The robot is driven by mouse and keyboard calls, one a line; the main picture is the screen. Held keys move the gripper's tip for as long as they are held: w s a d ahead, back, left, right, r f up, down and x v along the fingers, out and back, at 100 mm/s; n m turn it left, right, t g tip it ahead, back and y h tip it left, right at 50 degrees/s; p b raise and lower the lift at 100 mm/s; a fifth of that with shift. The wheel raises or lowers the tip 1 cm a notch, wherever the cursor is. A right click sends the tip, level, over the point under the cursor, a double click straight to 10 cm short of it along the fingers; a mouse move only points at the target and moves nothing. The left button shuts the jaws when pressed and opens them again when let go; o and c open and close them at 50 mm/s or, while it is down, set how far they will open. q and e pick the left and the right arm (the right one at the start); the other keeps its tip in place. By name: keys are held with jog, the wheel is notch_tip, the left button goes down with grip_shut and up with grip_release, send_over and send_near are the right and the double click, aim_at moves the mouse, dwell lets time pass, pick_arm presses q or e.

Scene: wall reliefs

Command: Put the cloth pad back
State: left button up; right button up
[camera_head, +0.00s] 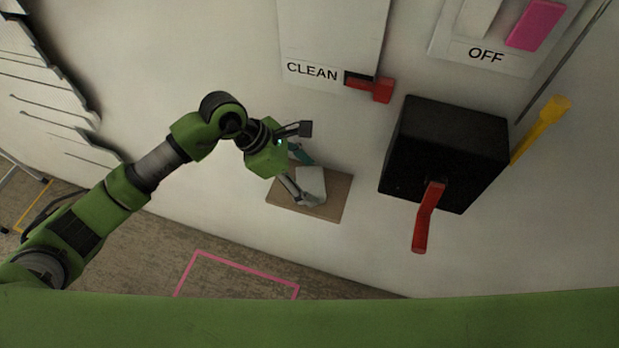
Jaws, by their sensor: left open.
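The cloth pad (312,181), a pale grey-white block, rests on a small brown wooden shelf (337,204) on the wall. My left gripper (308,169) is open at the shelf. One finger lies along the left and lower side of the pad, and a dark finger stands above and to the left. I cannot tell whether a finger touches the pad. A small teal part shows by the gripper, just above the pad. My right gripper is not in view.
A white panel marked CLEAN (332,35) with a red tab (376,87) is above the shelf. A black box (446,150) with a red lever (428,217) juts out at right. A yellow handle (541,128) and an OFF switch panel (500,38) are further right. A pink outline (245,268) marks the floor.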

pick_arm(q)
jog(key=b+v, duration=0.3)
jog(key=v, duration=0.8)
jog(key=shift+b, duration=0.4)
